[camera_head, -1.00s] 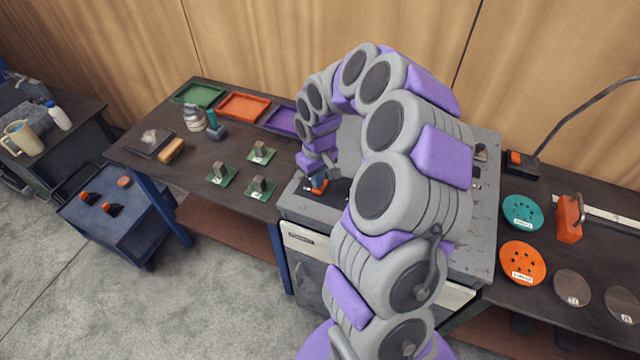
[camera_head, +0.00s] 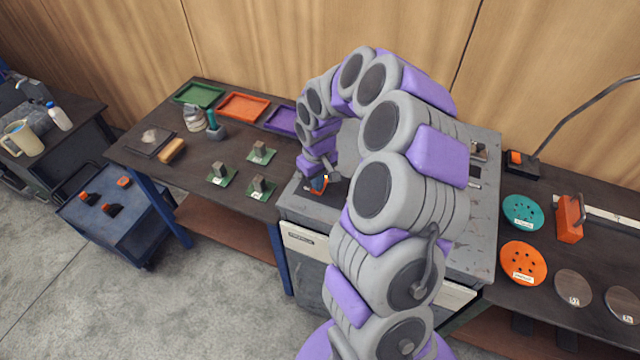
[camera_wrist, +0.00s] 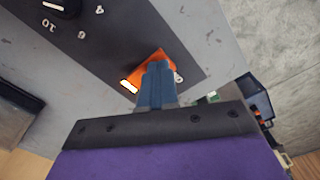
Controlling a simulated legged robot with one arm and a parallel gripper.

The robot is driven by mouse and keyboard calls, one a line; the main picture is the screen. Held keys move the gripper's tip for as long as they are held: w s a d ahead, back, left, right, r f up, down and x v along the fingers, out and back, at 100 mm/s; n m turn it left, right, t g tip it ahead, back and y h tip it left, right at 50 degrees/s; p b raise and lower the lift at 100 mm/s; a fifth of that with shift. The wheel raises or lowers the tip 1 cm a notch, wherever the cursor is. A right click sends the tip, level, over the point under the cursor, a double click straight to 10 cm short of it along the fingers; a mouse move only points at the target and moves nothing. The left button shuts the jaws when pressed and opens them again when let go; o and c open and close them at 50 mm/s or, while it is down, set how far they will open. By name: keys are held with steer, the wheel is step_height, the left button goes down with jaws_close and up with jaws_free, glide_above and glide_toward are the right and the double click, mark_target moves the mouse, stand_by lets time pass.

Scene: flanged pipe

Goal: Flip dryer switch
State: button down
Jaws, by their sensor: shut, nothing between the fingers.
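The orange dryer switch (camera_wrist: 150,64) sits on a dark panel strip (camera_wrist: 110,40) in the wrist view, with a pale lit-looking patch at its left end. My gripper (camera_wrist: 157,72) is shut, its blue fingers together over the switch and hiding its middle. The fingertips look to be touching the switch or just above it; I cannot tell which. In the head view the switch (camera_head: 319,184) shows as a small orange spot below my gripper (camera_head: 322,177), at the left end of the grey dryer top (camera_head: 470,240).
A black dial (camera_wrist: 62,5) with numbers is on the same strip. Left of the dryer, a table (camera_head: 130,140) holds small green boards and coloured trays. On the right bench are a teal disc (camera_head: 523,212) and an orange disc (camera_head: 523,262). My arm hides much of the dryer top.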

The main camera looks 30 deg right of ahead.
steer(key=shift+r+p, duration=1.6)
steer(key=shift+r, duration=1.85)
